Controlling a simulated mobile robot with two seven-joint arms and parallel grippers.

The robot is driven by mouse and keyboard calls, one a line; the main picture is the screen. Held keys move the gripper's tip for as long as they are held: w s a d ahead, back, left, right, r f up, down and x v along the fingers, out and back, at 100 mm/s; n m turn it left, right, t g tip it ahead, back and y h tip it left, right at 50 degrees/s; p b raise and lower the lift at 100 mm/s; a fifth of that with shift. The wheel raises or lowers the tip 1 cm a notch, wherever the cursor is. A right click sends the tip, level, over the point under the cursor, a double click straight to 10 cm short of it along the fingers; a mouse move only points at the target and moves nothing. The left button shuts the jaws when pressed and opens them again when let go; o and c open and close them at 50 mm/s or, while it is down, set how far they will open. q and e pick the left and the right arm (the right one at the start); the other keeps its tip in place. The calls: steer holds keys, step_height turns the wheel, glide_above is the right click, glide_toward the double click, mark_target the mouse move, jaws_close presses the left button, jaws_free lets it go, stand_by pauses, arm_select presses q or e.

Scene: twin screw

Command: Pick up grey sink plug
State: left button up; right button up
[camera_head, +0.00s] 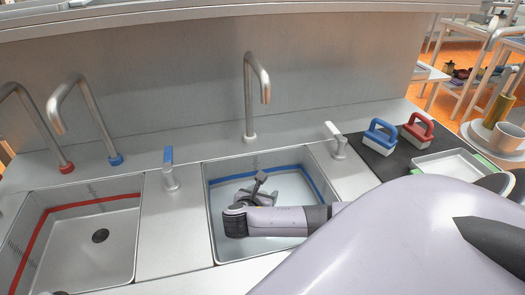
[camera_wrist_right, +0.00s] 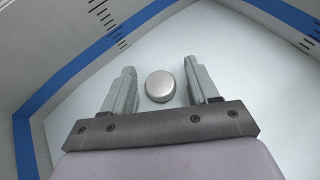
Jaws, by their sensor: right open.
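The grey sink plug (camera_wrist_right: 160,86) is a small round metallic disc on the pale floor of the blue-striped sink (camera_head: 290,170). My right gripper (camera_head: 256,194) reaches down into this sink and is open. In the right wrist view the two grey fingers (camera_wrist_right: 160,88) stand on either side of the plug, with a gap showing at each side. How high the fingertips are above the sink floor is hard to tell. I cannot make out the plug in the head view, where my gripper covers that area. My left gripper is not in view.
A red-striped sink (camera_head: 130,220) with a dark drain (camera_head: 100,236) lies to the left. A tall faucet (camera_head: 250,100) stands behind the blue-striped sink. Blue (camera_head: 380,135) and red (camera_head: 417,131) handled brushes stand on a dark mat at right. The sink walls surround my right gripper.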

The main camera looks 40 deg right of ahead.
steer(key=c, duration=1)
steer(key=shift+r, duration=0.1)
